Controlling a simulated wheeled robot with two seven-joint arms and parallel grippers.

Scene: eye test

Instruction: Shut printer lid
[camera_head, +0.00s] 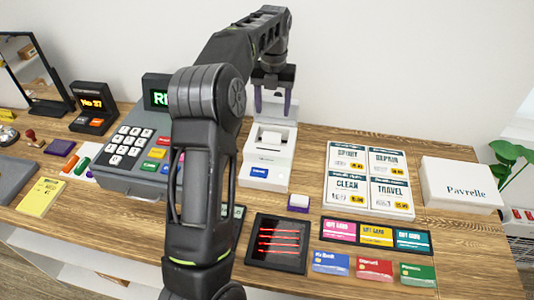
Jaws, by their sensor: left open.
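A white receipt printer (266,172) stands on the wooden counter in the middle, with a blue label on its front and a pale paper slot on top. Its lid seems to be the white panel (268,106) raised at the back, partly behind my gripper. My left gripper (273,106) points down over the back of the printer, its two dark purple fingers apart with nothing between them. I cannot tell whether a finger touches the lid. My left arm crosses the middle of the view. My right gripper is not in view.
A grey cash register (128,143) stands left of the printer, partly behind my arm. A black tray with red lines (278,243) lies in front.

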